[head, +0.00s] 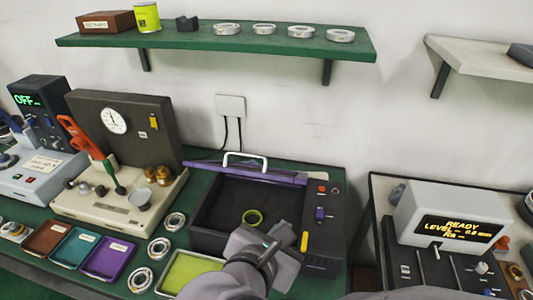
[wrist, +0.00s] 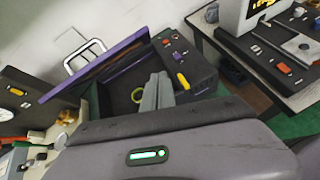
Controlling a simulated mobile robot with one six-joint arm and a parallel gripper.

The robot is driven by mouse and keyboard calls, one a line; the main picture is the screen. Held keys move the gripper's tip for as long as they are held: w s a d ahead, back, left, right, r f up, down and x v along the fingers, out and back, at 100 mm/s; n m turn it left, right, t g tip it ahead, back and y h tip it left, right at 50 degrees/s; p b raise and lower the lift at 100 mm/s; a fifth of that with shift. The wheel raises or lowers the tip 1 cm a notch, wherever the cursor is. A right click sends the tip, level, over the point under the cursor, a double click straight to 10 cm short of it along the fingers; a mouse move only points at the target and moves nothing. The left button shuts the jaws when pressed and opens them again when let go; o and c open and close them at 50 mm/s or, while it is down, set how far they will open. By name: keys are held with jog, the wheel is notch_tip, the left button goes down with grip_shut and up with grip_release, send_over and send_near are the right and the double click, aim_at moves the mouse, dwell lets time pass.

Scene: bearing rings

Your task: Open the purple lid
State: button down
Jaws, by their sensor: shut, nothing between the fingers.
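The purple lid (head: 285,177) stands raised along the back edge of a black box (head: 205,212). I see it nearly edge-on in the head view, with its white handle (head: 245,156) behind the edge. In the wrist view the lid (wrist: 97,68) leans up at the back left of the box, its handle (wrist: 85,56) on the far side. The box is open, and a yellow-green ring (head: 252,217) lies inside. My gripper (head: 272,243) is over the front of the box, apart from the lid. Its fingers (wrist: 158,90) are together and empty.
The box's right panel carries a red button, a purple switch and a yellow bar (head: 304,241). A gauge device (head: 120,205) stands left. Small trays (head: 108,258), loose metal rings (head: 140,279) and a yellow-green tray (head: 190,272) lie near the front. A green shelf (head: 220,42) hangs above.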

jog(key=a+n+t+y, duration=0.2)
jog(key=a+n, duration=0.2)
jog(key=a, duration=0.1)
jog(key=w+d+b, duration=0.1)
jog(key=w+b, duration=0.3)
jog(key=w, duration=0.7)
jog(key=shift+w+d+f+b, duration=0.2)
jog(key=shift+f+b, duration=0.1)
jog(key=shift+f, duration=0.1)
